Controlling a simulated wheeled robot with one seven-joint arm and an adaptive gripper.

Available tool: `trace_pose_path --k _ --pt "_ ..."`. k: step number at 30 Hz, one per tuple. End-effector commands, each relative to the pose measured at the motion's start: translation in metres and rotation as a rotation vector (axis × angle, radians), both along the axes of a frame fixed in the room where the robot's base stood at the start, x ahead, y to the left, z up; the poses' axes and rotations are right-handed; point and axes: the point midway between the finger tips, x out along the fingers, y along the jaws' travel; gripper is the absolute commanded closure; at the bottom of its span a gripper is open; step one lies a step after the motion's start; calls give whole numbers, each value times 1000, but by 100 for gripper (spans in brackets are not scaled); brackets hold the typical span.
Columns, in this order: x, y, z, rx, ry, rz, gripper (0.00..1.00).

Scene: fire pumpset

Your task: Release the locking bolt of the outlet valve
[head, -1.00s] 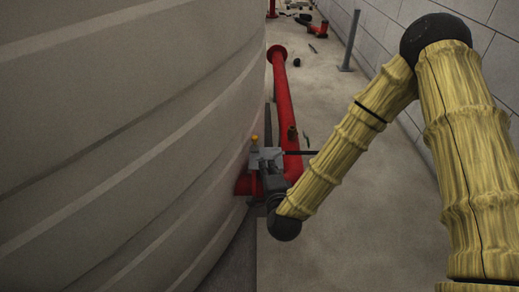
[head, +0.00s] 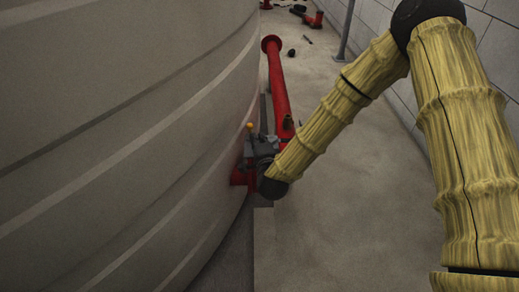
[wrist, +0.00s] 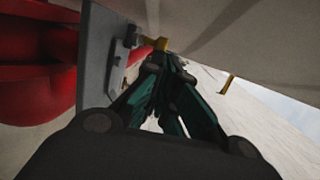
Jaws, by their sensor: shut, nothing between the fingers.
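The outlet valve (head: 262,146) is a grey body on the red pipe close to the tank wall. A small yellow bolt-like part (head: 250,126) stands at its top left. In the wrist view a brass-yellow part (wrist: 161,44) shows just beyond the fingertips, next to a grey plate (wrist: 97,60); I take it for the locking bolt. My gripper (wrist: 168,62) has dark green fingers drawn together at the tips, with nothing held. I cannot tell whether the tips touch the yellow part. In the head view my wrist hides the gripper and the valve's lower right side.
The large ribbed tank (head: 120,130) fills the left side, right beside the valve. The red pipe (head: 279,85) runs away from me along the floor. A grey post (head: 346,30) stands near the block wall. The concrete floor (head: 345,220) right of the valve is clear.

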Motion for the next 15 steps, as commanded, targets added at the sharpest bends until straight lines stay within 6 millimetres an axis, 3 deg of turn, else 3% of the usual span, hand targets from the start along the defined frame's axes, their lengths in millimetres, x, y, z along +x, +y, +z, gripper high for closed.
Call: trace_pose_path --k 6,15 --pt "31 4 -6 -1 -2 -1 100" --pt "48 8 -7 0 -1 0 100"
